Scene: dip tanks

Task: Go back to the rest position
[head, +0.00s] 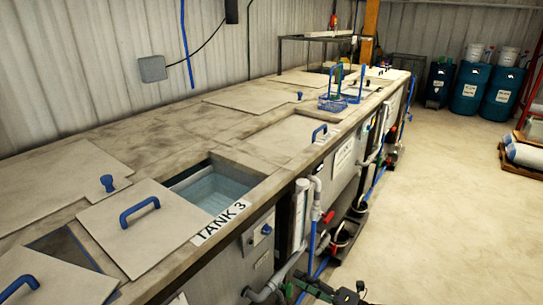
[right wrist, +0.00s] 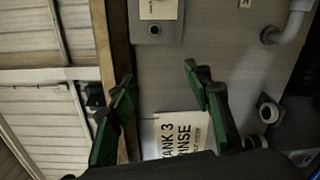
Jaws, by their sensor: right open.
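My right gripper (head: 342,294) is low at the bottom edge of the head view, in front of the tank bench and below its top. In the right wrist view its two green fingers stand wide apart (right wrist: 160,84) with nothing between them. Beyond them is a tank front with a white label (right wrist: 182,135) reading "TANK 3" and "RINSE", the rest partly hidden by a finger. My left gripper is not in view.
The tank bench (head: 150,135) runs from lower left to far right. Tank 3 (head: 212,188) is open and holds clear liquid; a lid (head: 150,240) with a blue handle lies beside it. A blue basket (head: 333,104) stands farther along. Pipes line the front; the floor (head: 450,210) at right is clear.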

